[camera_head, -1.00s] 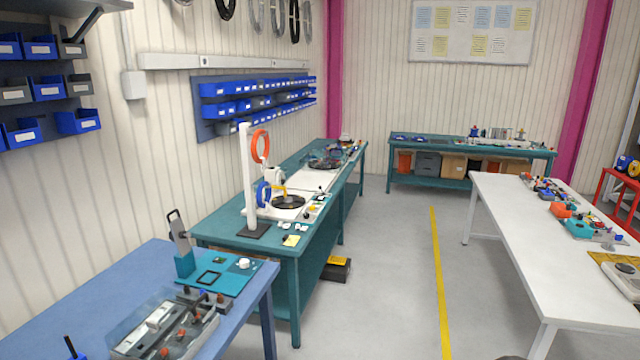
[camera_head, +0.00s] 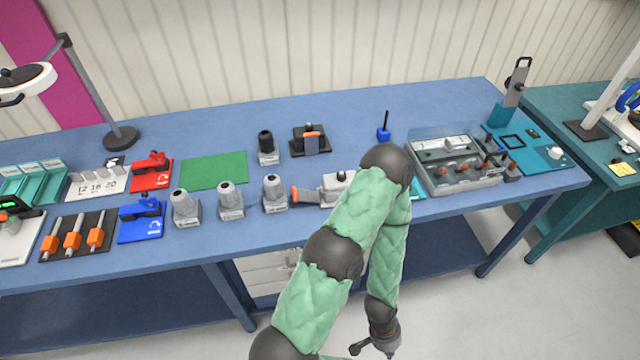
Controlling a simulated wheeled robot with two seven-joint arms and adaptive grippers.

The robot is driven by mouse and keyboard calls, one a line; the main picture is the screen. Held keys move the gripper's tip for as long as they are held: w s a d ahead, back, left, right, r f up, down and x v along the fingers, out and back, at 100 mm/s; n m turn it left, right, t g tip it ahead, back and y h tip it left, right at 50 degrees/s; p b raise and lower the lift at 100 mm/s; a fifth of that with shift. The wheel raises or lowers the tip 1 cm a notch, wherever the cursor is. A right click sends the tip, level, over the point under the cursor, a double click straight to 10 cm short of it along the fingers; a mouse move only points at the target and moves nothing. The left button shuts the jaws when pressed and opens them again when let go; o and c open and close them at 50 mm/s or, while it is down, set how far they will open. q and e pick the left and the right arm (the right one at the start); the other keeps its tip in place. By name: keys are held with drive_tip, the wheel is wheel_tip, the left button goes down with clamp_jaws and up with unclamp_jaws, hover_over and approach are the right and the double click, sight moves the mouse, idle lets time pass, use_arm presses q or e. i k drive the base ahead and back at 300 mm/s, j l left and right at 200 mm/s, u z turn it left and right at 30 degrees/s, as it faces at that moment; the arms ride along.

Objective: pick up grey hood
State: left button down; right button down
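Several grey hoods stand upright in a row on the blue table: one at the left (camera_head: 185,208), one in the middle (camera_head: 230,201) and one at the right (camera_head: 274,194). Another grey hood with a dark top (camera_head: 268,148) stands behind the row. I cannot tell which one is meant. My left gripper (camera_head: 373,348) hangs low at the bottom of the view, in front of the table and away from the hoods. Its fingers look spread, with nothing between them. My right gripper is not in view.
My green-sleeved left arm hides part of the table (camera_head: 345,105) and a grey device with an orange handle (camera_head: 333,188). A clear-lidded case (camera_head: 455,182) stands to the right. A green mat (camera_head: 214,170) and red (camera_head: 150,174) and blue (camera_head: 140,221) fixtures lie left. The table's back strip is mostly clear.

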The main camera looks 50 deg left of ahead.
sight(333, 185)
drive_tip(key=u, duration=1.65)
drive_tip(key=i+l+u, duration=0.15)
drive_tip(key=l, duration=0.25)
drive_tip(key=i+l+u, duration=0.15)
drive_tip(key=l, duration=0.25)
drive_tip(key=l+u, duration=0.1)
drive_tip(key=l, duration=0.35)
